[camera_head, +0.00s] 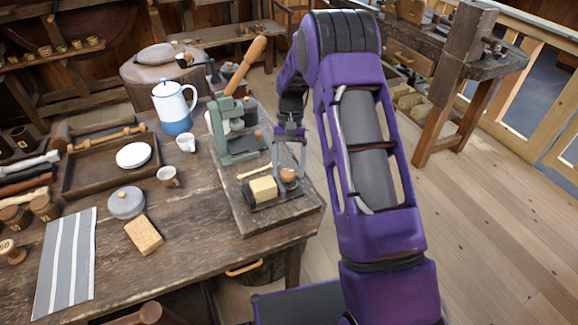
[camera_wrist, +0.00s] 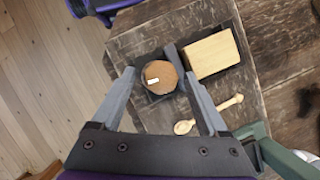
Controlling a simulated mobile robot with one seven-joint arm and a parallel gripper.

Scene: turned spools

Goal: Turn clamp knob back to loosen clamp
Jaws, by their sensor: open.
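The clamp knob (camera_head: 289,175) is a round, brown wooden knob at the right end of a dark clamp, beside a pale wooden block (camera_head: 263,189). In the wrist view the knob (camera_wrist: 160,78) shows from above with a small white mark, left of the block (camera_wrist: 212,54). A dark upright clamp jaw (camera_wrist: 174,56) stands between knob and block. My gripper (camera_head: 289,168) points down over the knob, open. In the wrist view the knob lies between my gripper's fingertips (camera_wrist: 158,76), with gaps visible on both sides. The screw under the knob is hidden.
The clamp sits near the corner of a thick board (camera_head: 290,217) on the workbench. A wooden spoon (camera_wrist: 210,114) lies close by. A green press (camera_head: 232,135) with a long wooden handle stands behind left. Right of the bench is open floor (camera_head: 480,220).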

